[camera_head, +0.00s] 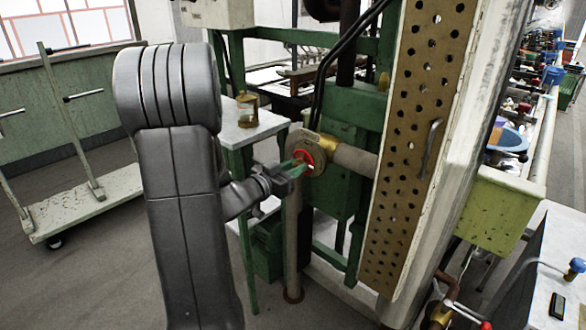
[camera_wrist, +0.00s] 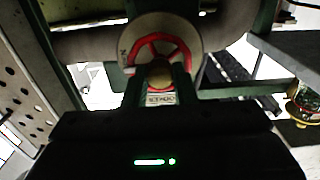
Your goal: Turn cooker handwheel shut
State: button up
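The cooker handwheel (camera_head: 304,152) is a small red wheel on a round plate at the end of a pipe, left of the tall perforated panel. In the wrist view the red wheel (camera_wrist: 154,43) shows at top centre, with a brass hub in front of its lower part. My gripper (camera_head: 295,168) reaches it from the left and front. In the wrist view my gripper (camera_wrist: 160,82) has its two green fingers apart, one each side of the brass hub. I see no clear contact with the rim. A small lettered label shows below the hub.
The perforated panel (camera_head: 418,130) stands close to the right of the wheel. A white-topped table (camera_head: 245,128) with a brass-coloured lantern-like jar (camera_head: 247,108) stands behind my arm. A green-white trolley (camera_head: 85,205) is at left. The floor at lower left is clear.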

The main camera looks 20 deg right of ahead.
jog(key=m+b, duration=2.1)
jog(key=m, duration=0.7)
jog(key=shift+m, duration=0.4)
jog(key=o, duration=0.8)
jog(key=shift+o, duration=0.2)
